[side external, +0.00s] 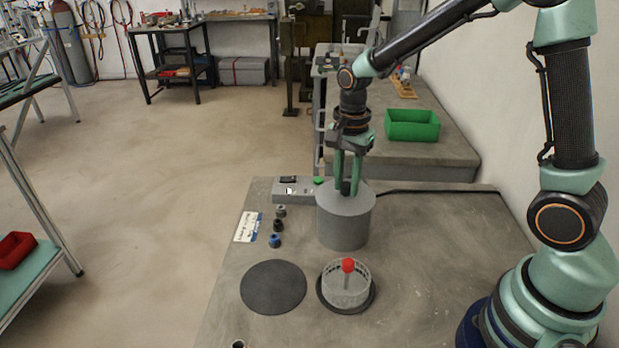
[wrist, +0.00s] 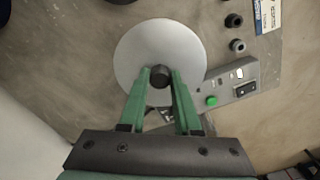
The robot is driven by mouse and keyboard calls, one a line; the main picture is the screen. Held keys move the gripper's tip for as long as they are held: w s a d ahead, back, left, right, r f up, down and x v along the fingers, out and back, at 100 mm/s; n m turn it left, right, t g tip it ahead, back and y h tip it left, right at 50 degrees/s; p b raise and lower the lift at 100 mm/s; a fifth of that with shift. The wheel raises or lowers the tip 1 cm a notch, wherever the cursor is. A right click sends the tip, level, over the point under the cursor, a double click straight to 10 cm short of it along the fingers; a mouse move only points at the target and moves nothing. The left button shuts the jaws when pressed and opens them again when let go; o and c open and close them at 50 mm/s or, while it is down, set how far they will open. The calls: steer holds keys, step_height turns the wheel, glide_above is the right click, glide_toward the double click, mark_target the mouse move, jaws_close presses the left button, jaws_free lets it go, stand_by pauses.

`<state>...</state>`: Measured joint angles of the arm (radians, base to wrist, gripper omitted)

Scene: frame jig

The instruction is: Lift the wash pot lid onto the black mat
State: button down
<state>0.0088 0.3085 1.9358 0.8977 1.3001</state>
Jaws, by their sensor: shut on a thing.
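The wash pot (side external: 343,228) is a grey cylinder near the back of the table in the side view. Its lid (side external: 328,199) is on top, and I see no clear gap between them. In the wrist view the lid (wrist: 135,55) is a pale grey disc with a dark knob (wrist: 160,76) at its middle. My gripper (side external: 348,186) points straight down over the pot and is shut on the lid's knob. The round black mat (side external: 273,287) lies flat and bare on the table, in front of the pot and to its left.
A mesh basket (side external: 346,290) with a red ball handle (side external: 348,265) stands on a dark disc right of the mat. Several small knobs (side external: 275,241) and a label lie left of the pot. A switch box (side external: 295,189) is behind them. A green bin (side external: 412,125) stands further back.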

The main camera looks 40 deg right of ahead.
mark_target(347, 184)
step_height(347, 184, up, 22)
stand_by(0.7)
steer(key=shift+s+a+f+n, duration=0.2)
steer(key=shift+a+f+n, duration=0.8)
steer(key=shift+a+f, duration=3.25)
steer(key=shift+s+a+f+n, duration=0.2)
steer(key=shift+a+f+n, duration=0.8)
steer(key=shift+a+f, duration=3.25)
steer(key=shift+s+a+f+n, duration=0.2)
steer(key=shift+a+f+n, duration=1.2)
steer(key=shift+f, duration=5.25)
steer(key=shift+a+f+m, duration=0.15)
steer(key=shift+a+m, duration=0.25)
steer(key=shift+f, duration=0.3)
